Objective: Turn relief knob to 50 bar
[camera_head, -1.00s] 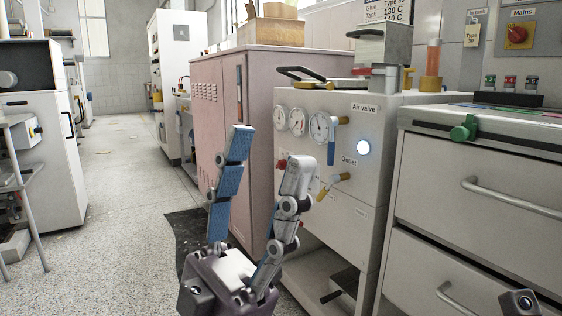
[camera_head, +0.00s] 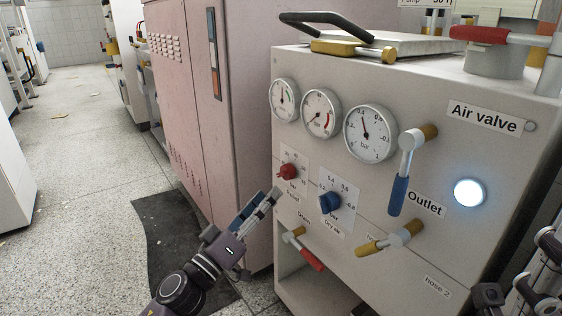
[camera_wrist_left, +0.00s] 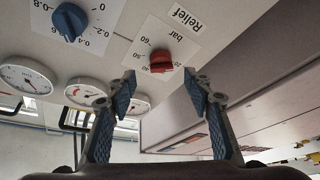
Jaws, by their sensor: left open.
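The red relief knob (camera_head: 288,172) is on the front of the grey air valve cabinet, below the gauges. In the left wrist view the knob (camera_wrist_left: 161,61) sits on its "Relief" bar scale, marked 20, 40 and 60; its exact setting is too small to read. My left gripper (camera_head: 268,200) is open, below and left of the knob in the head view. In the wrist view its two blue-padded fingers (camera_wrist_left: 160,88) stand apart, with the knob ahead between them and untouched. Part of what looks like my right gripper (camera_head: 540,265) shows at the lower right edge, its fingertips unclear.
A blue knob (camera_head: 330,202) is just right of the red one. Three gauges (camera_head: 321,113) are above. A blue-handled valve lever (camera_head: 400,180), a yellow lever (camera_head: 385,242) and a red-handled drain lever (camera_head: 308,255) stick out nearby. A pink cabinet (camera_head: 205,100) stands left.

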